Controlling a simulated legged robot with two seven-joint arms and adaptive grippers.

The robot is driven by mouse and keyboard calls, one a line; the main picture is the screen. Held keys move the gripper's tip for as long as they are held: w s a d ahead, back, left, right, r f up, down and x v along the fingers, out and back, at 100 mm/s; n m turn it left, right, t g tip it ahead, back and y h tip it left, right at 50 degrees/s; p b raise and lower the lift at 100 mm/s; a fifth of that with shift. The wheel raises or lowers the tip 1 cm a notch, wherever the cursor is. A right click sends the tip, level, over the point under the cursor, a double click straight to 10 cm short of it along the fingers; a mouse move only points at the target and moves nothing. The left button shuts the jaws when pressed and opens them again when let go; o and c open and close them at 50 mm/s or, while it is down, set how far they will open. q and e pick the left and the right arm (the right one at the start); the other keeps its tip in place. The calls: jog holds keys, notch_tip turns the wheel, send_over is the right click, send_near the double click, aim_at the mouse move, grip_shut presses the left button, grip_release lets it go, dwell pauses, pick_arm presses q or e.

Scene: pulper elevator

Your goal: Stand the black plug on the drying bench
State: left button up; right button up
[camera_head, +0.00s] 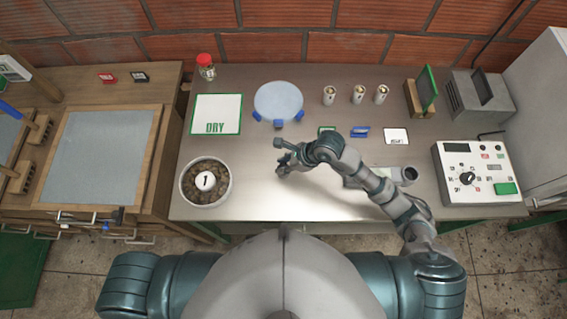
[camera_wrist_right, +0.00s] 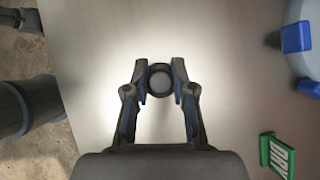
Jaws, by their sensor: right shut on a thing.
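My right gripper (camera_head: 285,158) is low over the front middle of the steel bench (camera_head: 330,207). In the right wrist view its two fingers (camera_wrist_right: 160,82) are shut on a small round thing with a black rim and grey centre (camera_wrist_right: 160,84), which I take to be the black plug. I cannot tell whether it touches the bench top. In the head view the plug is too small or hidden to make out. A white card marked DRY with a green border (camera_head: 217,114) lies at the bench's back left. My left gripper is not in view.
A bowl of brown pieces marked 1 (camera_head: 193,198) stands left. A pale round plate with blue clips (camera_head: 278,101) is behind my gripper. The bench's front middle is bare.

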jog(key=o, duration=0.9)
jog(key=shift+o, duration=0.2)
jog(key=v, duration=1.2)
jog(key=shift+s+f, duration=0.1)
